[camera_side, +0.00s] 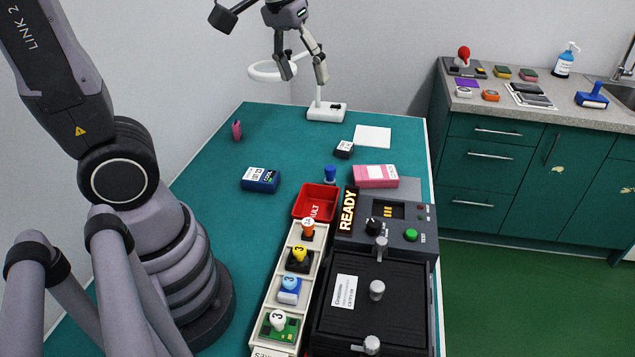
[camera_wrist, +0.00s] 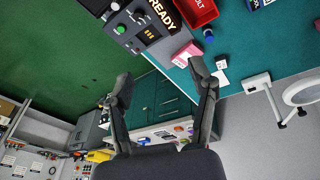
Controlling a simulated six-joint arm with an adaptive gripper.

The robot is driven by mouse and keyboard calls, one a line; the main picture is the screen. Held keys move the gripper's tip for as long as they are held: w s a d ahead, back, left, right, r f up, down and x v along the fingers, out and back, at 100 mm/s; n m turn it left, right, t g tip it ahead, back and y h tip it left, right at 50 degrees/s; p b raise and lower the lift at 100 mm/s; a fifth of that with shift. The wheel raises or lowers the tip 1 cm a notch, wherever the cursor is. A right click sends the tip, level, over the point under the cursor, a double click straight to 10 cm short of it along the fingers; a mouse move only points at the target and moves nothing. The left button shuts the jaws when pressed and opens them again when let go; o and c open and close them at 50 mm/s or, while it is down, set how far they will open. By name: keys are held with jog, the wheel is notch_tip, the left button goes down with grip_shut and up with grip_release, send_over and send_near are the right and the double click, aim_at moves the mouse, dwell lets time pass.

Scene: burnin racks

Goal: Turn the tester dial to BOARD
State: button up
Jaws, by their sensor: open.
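The tester (camera_side: 400,250) is a dark grey box at the right side of the green table. Its small black dial (camera_side: 374,226) sits on the top panel, between the lit READY sign (camera_side: 348,210) and the green button (camera_side: 411,235). The dial's pointer direction and labels are too small to read. The dial also shows near the top edge of the wrist view (camera_wrist: 138,15). My gripper (camera_side: 305,76) is open and empty, high above the far end of the table and well away from the dial. Its two fingers are spread in the wrist view (camera_wrist: 160,75).
A red bin (camera_side: 316,190) and a tray (camera_side: 257,330) of coloured, knobbed parts stand left of the tester. A ring lamp (camera_side: 326,112) stands at the far end.

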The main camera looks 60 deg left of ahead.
jog(key=w+d+f+n+g, duration=0.2)
jog(key=w+d+f+n, duration=0.2)
jog(key=w+f, duration=0.5)
jog(key=n+g, duration=0.2)
jog(key=n, duration=0.1)
send_near(375, 222)
jog(key=shift+y, duration=0.3)
jog(key=f, duration=0.9)
jog(key=shift+s+d+f, duration=0.15)
jog(key=shift+s+f, duration=0.1)
jog(key=shift+s, duration=0.1)
grip_shut()
